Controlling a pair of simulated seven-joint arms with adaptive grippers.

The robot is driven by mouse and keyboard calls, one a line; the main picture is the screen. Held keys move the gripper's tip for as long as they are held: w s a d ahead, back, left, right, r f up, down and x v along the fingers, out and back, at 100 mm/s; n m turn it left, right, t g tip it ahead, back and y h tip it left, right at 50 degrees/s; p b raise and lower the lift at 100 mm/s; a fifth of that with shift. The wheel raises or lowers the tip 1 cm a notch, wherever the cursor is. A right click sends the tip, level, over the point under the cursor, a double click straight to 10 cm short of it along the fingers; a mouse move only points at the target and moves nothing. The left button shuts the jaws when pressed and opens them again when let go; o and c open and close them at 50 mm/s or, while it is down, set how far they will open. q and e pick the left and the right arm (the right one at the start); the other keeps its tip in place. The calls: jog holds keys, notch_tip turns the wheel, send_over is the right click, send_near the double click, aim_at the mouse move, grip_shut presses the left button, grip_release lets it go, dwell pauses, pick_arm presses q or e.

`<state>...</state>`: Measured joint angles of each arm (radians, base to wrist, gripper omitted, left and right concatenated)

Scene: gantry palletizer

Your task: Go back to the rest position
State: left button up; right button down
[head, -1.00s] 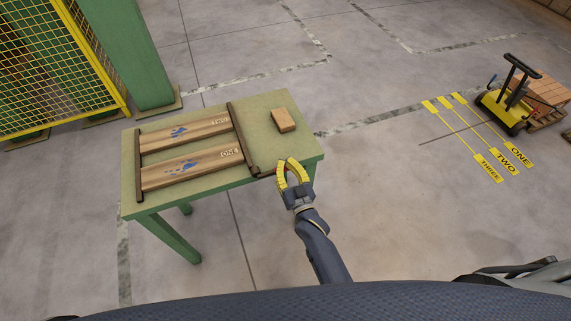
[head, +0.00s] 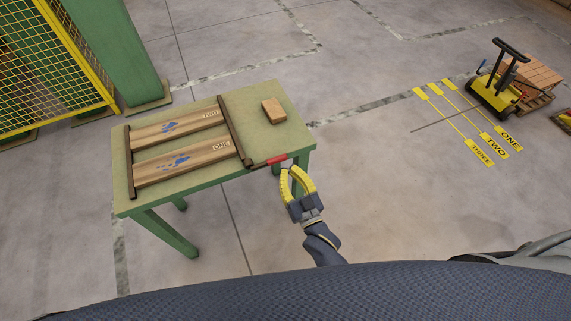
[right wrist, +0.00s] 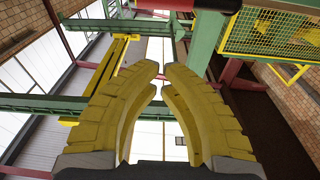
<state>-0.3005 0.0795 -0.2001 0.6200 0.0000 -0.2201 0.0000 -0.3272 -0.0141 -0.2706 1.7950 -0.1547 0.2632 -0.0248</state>
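My right gripper (head: 298,172) is just off the near right corner of the green table (head: 262,102) in the head view. Its yellow curved fingers are empty, with a narrow gap between the tips. The right wrist view also shows this gripper (right wrist: 161,72), with nothing between its fingers. A dark bar with a red end piece (head: 277,160) lies at the table's near right edge, apart from the fingers. My left gripper is not in view.
Wooden boards marked ONE (head: 190,160) and TWO (head: 180,126) lie between dark rails on the table. A small brown block (head: 273,110) sits at its right. A yellow fence (head: 55,75) stands left. A yellow cart (head: 495,92) stands right, past open floor.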

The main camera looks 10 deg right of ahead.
jog(key=shift+s, duration=0.15)
dwell(0.4)
jog(key=s+d+f+g+h, duration=0.1)
jog(key=s+f+g, duration=0.3)
jog(key=f, duration=0.8)
jog(key=s+d+f+n+g, duration=0.15)
jog(key=s+f, duration=0.35)
jog(key=f, duration=0.7)
jog(key=s+d+f+g+h, duration=0.15)
jog(key=s+f+g, duration=0.3)
jog(key=f, duration=0.75)
jog(key=s+d+f+g, duration=0.2)
jog(key=s+d+f, duration=0.2)
jog(key=s, duration=0.5)
jog(key=s+d+f+g+h, duration=0.1)
jog(key=s+d+f+g, duration=0.2)
jog(key=s, duration=0.7)
jog(key=s+d+f+g+h, duration=0.1)
jog(key=s+d+f+g, duration=0.1)
jog(key=s+d+f, duration=0.5)
jog(key=s+f, duration=0.3)
jog(key=shift+s+f+g, duration=0.2)
jog(key=shift+f+g, duration=0.05)
jog(key=shift+g, duration=0.05)
